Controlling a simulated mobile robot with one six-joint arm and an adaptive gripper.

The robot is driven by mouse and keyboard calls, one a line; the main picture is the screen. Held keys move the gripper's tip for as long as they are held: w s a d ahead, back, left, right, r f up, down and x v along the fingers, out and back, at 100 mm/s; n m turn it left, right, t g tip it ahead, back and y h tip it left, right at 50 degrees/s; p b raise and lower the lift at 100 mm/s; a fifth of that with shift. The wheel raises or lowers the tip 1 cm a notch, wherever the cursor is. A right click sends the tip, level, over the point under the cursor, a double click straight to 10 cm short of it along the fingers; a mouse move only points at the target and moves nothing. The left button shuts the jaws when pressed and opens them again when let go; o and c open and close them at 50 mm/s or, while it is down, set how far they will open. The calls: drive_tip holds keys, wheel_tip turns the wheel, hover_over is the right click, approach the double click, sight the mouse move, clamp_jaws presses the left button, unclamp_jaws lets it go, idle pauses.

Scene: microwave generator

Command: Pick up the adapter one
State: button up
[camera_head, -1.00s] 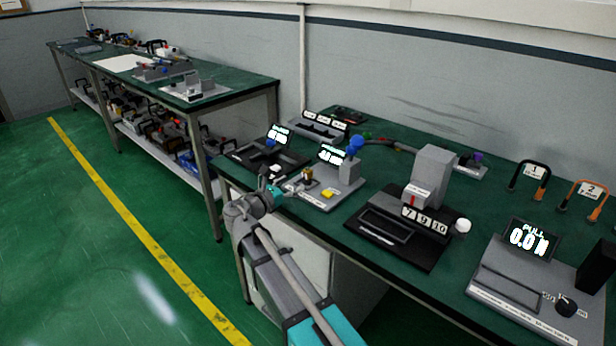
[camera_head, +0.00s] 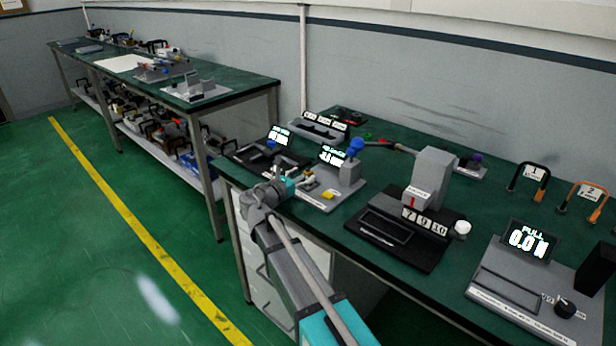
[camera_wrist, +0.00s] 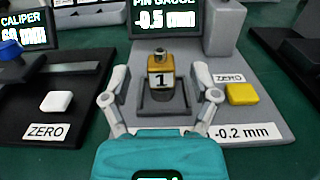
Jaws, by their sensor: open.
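Adapter one is a small brass-coloured block (camera_wrist: 161,77) with a white label "1" and a round metal top. It stands upright in the grey recess of the pin gauge (camera_wrist: 262,128), whose screen reads -0.5 mm. My gripper (camera_wrist: 161,100) is open in the wrist view, with one finger on each side of the adapter and slightly nearer the camera. A gap shows between each finger and the block. In the head view my gripper (camera_head: 296,183) is at the pin gauge's front edge, and the adapter is small and partly hidden there.
A yellow ZERO button (camera_wrist: 242,94) is close to the right finger. The black caliper station (camera_wrist: 85,85) with a white button stands to the left. The gauge's grey column with a blue knob (camera_head: 355,145) rises behind right. More devices stand further right on the green bench (camera_head: 330,225).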

drive_tip(key=shift+x, duration=0.9)
clamp_jaws()
